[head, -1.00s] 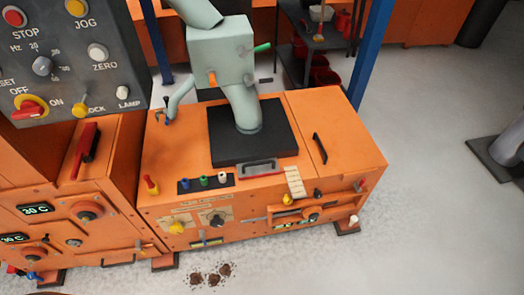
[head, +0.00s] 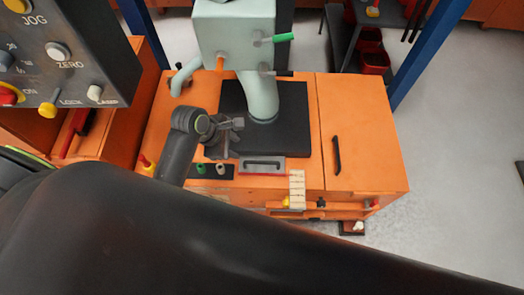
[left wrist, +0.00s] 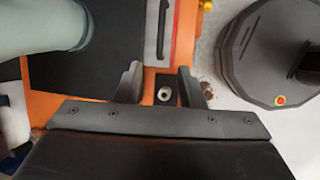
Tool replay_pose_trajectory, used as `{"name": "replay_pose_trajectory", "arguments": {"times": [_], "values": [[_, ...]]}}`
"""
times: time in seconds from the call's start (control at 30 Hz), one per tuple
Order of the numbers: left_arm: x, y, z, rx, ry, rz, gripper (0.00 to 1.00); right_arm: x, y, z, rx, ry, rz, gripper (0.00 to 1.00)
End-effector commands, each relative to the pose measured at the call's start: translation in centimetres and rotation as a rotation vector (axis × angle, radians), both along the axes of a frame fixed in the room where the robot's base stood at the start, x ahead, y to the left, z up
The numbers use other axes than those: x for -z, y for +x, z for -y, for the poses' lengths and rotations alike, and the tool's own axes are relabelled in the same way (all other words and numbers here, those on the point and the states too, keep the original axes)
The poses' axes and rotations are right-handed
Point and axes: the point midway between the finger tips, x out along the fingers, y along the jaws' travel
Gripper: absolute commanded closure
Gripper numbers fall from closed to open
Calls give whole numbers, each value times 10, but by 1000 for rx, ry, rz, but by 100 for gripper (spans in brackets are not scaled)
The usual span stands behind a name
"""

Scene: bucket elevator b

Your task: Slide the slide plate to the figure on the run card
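The likely slide plate (head: 249,169), a grey plate with a dark bar handle, lies at the front edge of the black square pad on the orange machine. In the left wrist view the plate and handle (left wrist: 161,28) show at the top centre. My left gripper (head: 236,136) is above the pad's front left corner, left of and behind the plate. Its two fingers (left wrist: 158,83) are apart, with nothing held between them. A pale knob on the black strip shows below, between the fingers. I cannot make out a run card. My right gripper is not in view.
A beige marked strip (head: 297,188) hangs at the machine's front edge. A pale green bucket-elevator leg (head: 262,95) rises from the black pad (head: 290,133). A grey control panel (head: 75,45) is at upper left. Blue posts stand behind. Floor at right is clear.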

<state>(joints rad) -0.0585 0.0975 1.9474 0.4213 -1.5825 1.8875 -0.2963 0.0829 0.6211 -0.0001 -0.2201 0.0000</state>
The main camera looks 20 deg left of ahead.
Motion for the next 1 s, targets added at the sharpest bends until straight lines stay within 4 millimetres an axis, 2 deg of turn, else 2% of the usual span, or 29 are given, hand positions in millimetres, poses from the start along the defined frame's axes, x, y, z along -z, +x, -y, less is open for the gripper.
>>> {"name": "replay_pose_trajectory", "arguments": {"times": [0.27, 0.7, 1.0], "values": [[42, 11, 15, -1, -3, -4, 65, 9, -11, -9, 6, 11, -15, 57], [116, 34, 40, 1, 1, -2, 65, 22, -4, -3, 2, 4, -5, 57], [150, 44, 52, 1, 1, -2, 65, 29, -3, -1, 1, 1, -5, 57]]}}
